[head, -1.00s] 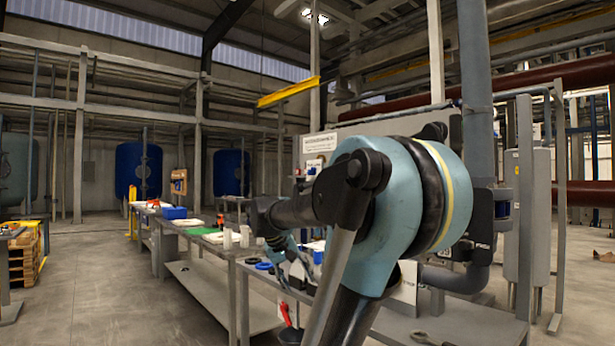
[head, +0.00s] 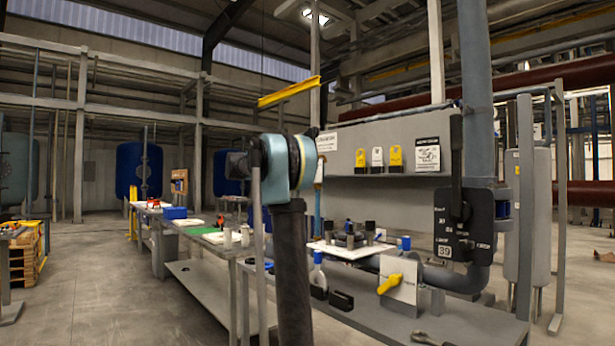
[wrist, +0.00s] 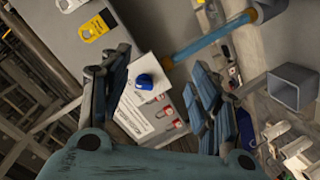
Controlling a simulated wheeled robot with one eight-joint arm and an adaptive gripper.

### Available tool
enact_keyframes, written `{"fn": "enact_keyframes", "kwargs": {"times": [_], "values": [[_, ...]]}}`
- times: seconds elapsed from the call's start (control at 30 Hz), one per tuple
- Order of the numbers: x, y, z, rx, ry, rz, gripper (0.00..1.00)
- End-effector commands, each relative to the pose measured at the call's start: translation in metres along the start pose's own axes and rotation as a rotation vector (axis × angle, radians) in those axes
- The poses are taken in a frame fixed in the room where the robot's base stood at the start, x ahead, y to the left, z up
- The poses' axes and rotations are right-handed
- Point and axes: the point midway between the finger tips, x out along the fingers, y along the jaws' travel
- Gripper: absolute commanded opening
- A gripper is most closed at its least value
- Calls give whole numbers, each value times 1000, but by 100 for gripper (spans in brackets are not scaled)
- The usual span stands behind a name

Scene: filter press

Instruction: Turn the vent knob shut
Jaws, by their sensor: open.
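In the wrist view, a round blue knob (wrist: 144,82) sits on a white plate (wrist: 158,98); I cannot tell for sure that it is the vent knob. My gripper (wrist: 157,74) is open, its dark fingers on either side of the knob in the picture, with the knob apart from them. My gripper's fingers cannot be made out in the head view.
A grey bench (head: 430,323) stands at the right, with a dark lever panel (head: 466,228) beside a thick pipe (head: 479,90). Yellow and white tags (head: 377,156) hang on the back panel. A blue pipe (wrist: 210,38) runs above right of the knob.

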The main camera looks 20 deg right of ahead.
Motion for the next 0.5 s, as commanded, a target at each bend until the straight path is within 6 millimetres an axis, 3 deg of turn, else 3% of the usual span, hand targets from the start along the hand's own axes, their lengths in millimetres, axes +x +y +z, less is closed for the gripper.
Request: {"fn": "enact_keyframes", "kwargs": {"times": [0.03, 0.2, 0.3, 0.5], "values": [[2, -5, -20, 10, 26, 26, 57], [5, -13, -68, 38, 102, 97, 57], [6, -16, -85, 48, 132, 122, 57], [9, -17, -97, 56, 153, 141, 57]]}}
